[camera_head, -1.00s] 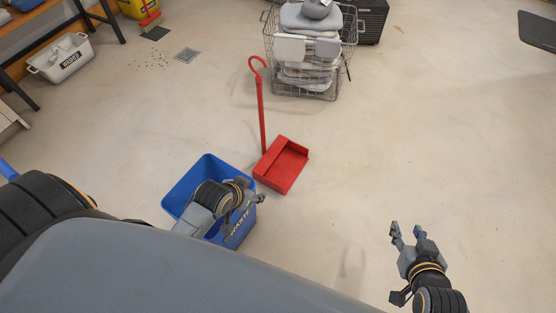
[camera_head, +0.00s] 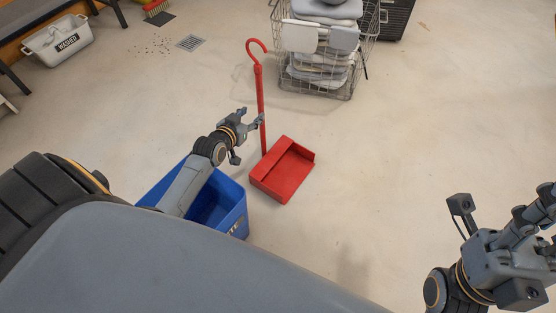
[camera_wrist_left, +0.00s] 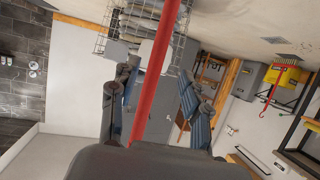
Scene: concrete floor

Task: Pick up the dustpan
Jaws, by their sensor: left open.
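The red dustpan (camera_head: 284,170) rests on the concrete floor, its long hooked handle standing upright from the back of the pan.
A blue bin (camera_head: 232,205) stands just left of the pan, under my left arm. A wire basket (camera_head: 318,85) of folded grey cloths stands behind. A white crate (camera_head: 58,41), a floor drain (camera_head: 190,43) and scattered debris lie farther left. Floor right of the pan is clear.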

